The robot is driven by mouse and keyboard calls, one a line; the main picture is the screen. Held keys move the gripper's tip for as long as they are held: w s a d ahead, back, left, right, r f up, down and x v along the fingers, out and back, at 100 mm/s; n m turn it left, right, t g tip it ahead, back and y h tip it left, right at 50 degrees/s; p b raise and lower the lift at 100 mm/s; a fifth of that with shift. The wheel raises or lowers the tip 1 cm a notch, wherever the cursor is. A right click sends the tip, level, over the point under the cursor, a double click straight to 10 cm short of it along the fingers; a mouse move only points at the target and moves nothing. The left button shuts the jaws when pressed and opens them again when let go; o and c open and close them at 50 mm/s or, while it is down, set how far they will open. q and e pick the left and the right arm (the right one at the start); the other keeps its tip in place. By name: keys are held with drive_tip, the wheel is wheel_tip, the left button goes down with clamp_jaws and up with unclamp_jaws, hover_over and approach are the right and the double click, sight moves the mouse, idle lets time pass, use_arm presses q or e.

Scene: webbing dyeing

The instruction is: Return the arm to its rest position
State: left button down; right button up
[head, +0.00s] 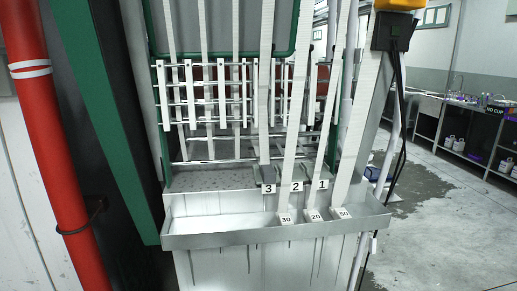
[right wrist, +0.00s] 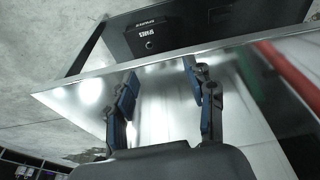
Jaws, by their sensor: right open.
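My right gripper (right wrist: 160,82) shows in the right wrist view, its two dark fingers with blue pads spread apart and nothing between them. Behind the fingers is a shiny metal surface (right wrist: 158,118) with a straight edge. I cannot tell how far it is from the fingertips. Neither gripper nor arm shows in the head view. My left gripper is in neither view.
In the head view, a metal trough (head: 190,240) stands ahead with white webbing strips (head: 289,130) running down to it. A red pipe (head: 45,150) stands at left. A black cable (head: 401,130) hangs at right. Open floor (head: 440,235) and a workbench (head: 465,112) lie farther right.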

drive_tip(key=s+d+f+g, duration=0.1)
drive_tip(key=s+d+f, duration=0.2)
drive_tip(key=s+f, duration=1.5)
drive_tip(key=shift+f+g+p, duration=0.3)
drive_tip(key=shift+f+p, duration=0.15)
drive_tip(key=shift+f, duration=0.05)
drive_tip(key=shift+s+d, duration=0.1)
